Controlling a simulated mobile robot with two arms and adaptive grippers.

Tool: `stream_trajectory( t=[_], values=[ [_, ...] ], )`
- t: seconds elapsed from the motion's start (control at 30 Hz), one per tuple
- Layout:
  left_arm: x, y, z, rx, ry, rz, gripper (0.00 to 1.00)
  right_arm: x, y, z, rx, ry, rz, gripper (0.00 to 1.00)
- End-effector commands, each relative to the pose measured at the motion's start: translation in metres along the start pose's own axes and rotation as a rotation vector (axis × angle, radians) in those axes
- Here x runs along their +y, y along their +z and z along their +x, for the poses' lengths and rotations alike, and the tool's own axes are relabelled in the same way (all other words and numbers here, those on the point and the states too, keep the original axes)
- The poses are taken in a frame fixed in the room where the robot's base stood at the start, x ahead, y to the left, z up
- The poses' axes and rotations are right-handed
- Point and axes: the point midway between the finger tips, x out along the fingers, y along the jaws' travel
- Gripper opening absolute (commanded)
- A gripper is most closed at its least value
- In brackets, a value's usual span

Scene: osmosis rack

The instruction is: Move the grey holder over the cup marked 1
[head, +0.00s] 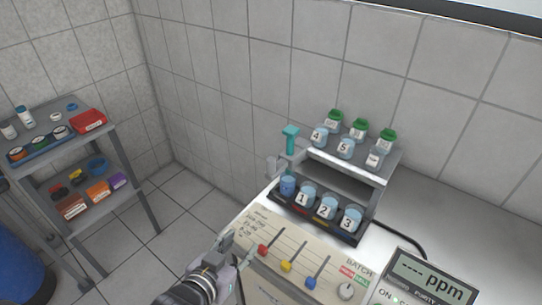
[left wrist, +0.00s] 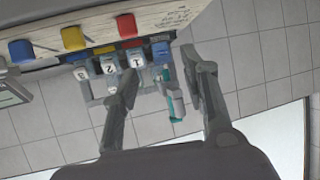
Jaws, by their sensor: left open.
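The cup marked 1 (head: 304,197) stands in a dark tray beside cups 2 (head: 326,208) and 3 (head: 350,220). A plain blue cup (head: 288,185) is left of it. A grey holder (head: 273,166) sits behind the blue cup, next to a teal upright piece (head: 290,138); its exact shape is hard to tell. Cup 1 also shows in the left wrist view (left wrist: 134,59), with the teal piece (left wrist: 175,106) between my fingers. My left gripper (head: 226,249) is open and empty, in front of the panel's left end, apart from holder and cups. My right gripper is out of view.
A raised grey shelf (head: 345,168) behind the tray carries several more cups and green-capped jars. A panel (head: 300,262) with red, yellow and blue sliders lies in front.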

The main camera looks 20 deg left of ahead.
Motion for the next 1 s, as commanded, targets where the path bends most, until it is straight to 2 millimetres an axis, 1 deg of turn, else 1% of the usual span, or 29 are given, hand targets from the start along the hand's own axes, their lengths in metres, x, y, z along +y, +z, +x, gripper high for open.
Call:
stream_trajectory(
  t=[0.03,0.1,0.2,0.3,0.4,0.47,0.57,0.67,1.0],
  values=[
    [-0.001,-0.017,-0.002,0.072,-0.004,-0.005,0.41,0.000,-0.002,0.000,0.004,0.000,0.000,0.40],
    [-0.002,-0.039,-0.005,0.172,-0.008,-0.010,0.41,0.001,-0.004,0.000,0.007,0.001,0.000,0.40],
    [-0.003,-0.066,-0.011,0.299,-0.014,-0.015,0.41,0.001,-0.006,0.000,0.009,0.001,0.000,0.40],
    [-0.004,-0.085,-0.018,0.396,-0.019,-0.018,0.41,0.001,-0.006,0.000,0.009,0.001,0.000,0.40],
    [-0.004,-0.096,-0.022,0.449,-0.021,-0.019,0.41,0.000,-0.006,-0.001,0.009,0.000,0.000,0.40],
    [-0.004,-0.100,-0.020,0.461,-0.022,-0.019,0.41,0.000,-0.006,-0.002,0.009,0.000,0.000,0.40],
    [-0.004,-0.107,-0.011,0.464,-0.022,-0.019,0.41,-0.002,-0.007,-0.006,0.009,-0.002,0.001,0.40],
    [-0.005,-0.116,0.003,0.465,-0.021,-0.019,0.41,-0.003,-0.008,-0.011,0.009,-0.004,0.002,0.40],
    [-0.007,-0.148,0.071,0.461,-0.021,-0.019,0.41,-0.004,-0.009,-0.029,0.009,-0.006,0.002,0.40]
  ],
)
